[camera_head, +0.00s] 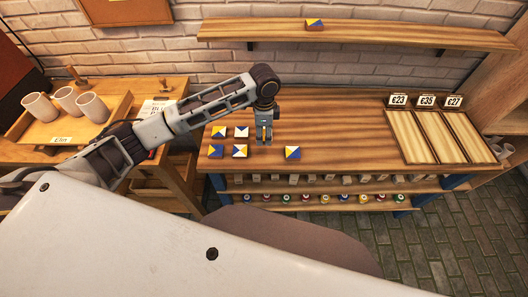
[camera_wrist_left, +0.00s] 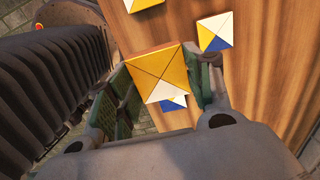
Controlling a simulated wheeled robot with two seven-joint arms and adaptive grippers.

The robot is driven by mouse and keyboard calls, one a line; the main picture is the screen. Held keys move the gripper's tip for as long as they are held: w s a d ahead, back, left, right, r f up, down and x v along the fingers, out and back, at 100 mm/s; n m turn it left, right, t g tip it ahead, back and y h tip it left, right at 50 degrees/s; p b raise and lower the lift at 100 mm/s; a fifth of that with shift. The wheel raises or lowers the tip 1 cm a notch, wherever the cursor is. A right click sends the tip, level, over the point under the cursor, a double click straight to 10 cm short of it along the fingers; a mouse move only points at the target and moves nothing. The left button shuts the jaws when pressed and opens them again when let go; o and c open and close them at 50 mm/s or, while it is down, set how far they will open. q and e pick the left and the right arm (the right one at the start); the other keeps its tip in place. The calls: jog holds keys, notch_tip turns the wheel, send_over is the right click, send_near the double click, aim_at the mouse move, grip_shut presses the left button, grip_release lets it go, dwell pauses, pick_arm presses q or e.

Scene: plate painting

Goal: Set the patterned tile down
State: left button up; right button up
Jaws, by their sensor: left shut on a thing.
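In the left wrist view, the gripper (camera_wrist_left: 168,84) is shut on the patterned tile (camera_wrist_left: 158,68). The tile is mostly yellow, with diagonal lines and a white triangle. In the head view it shows only as a small yellow patch, and its gap to the tabletop is unclear. Tiles stand in a two-by-two group to the left (camera_head: 219,132), (camera_head: 241,132), (camera_head: 216,151), (camera_head: 240,153). Another tile (camera_head: 292,153) lies to the right. My right gripper is not in view.
A wall shelf (camera_head: 400,36) holds one tile (camera_head: 315,24). Three priced trays (camera_head: 436,134) are at the table's right end. Cups (camera_head: 66,101) sit on a tray at left. Small paint pots (camera_head: 314,199) line a lower shelf. The table between the loose tile and trays is clear.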

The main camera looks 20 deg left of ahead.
pick_arm(q)
send_over(264, 153)
jog(key=shift+f, duration=3.05)
jog(key=shift+f, duration=1.85)
jog(key=shift+f, duration=0.15)
jog(key=o, duration=1.1)
notch_tip(264, 153, up, 12)
jog(key=shift+r, duration=0.15)
